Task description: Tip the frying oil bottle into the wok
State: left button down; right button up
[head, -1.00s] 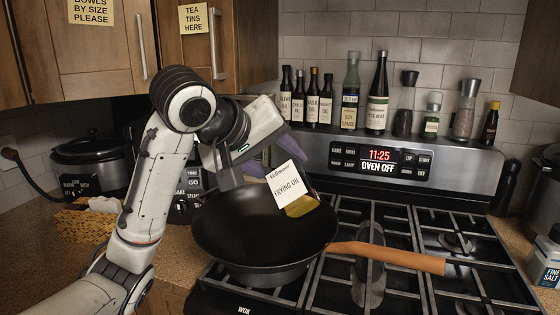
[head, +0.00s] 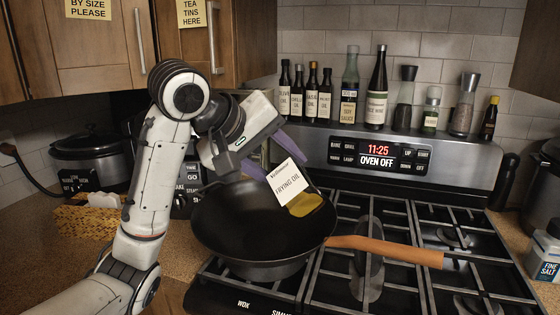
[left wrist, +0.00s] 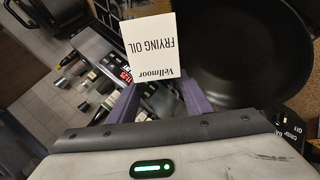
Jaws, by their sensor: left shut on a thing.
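The frying oil bottle (head: 306,204) is tilted over the right side of the wok, its white label (head: 287,183) facing me and yellow oil showing at its lower right end. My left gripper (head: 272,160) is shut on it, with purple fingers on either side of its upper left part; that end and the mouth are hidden. The label also shows in the left wrist view (left wrist: 177,52). The black wok (head: 230,215) sits upright on the stove's left side, its wooden handle (head: 390,250) pointing right. I cannot tell whether oil is flowing. My right gripper is out of view.
Several bottles and grinders (head: 375,95) stand on the ledge behind the stove. The black stove grates (head: 400,215) right of the wok are clear. A slow cooker (head: 88,155) and a woven basket (head: 85,220) are at left. A fine salt container (head: 545,260) is at right.

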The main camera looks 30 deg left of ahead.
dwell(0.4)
pick_arm(q)
jog(key=shift+f+n+g+h, duration=0.3)
jog(key=shift+f+h, duration=0.15)
jog(key=shift+h, duration=0.05)
jog(key=shift+f, duration=0.15)
jog(key=shift+f+h, duration=0.3)
jog(key=shift+f+n+g, duration=0.15)
jog(key=shift+n+g, duration=0.15)
jog(key=shift+f, duration=0.15)
jog(key=shift+f+h, duration=0.2)
jog(key=shift+h, duration=0.2)
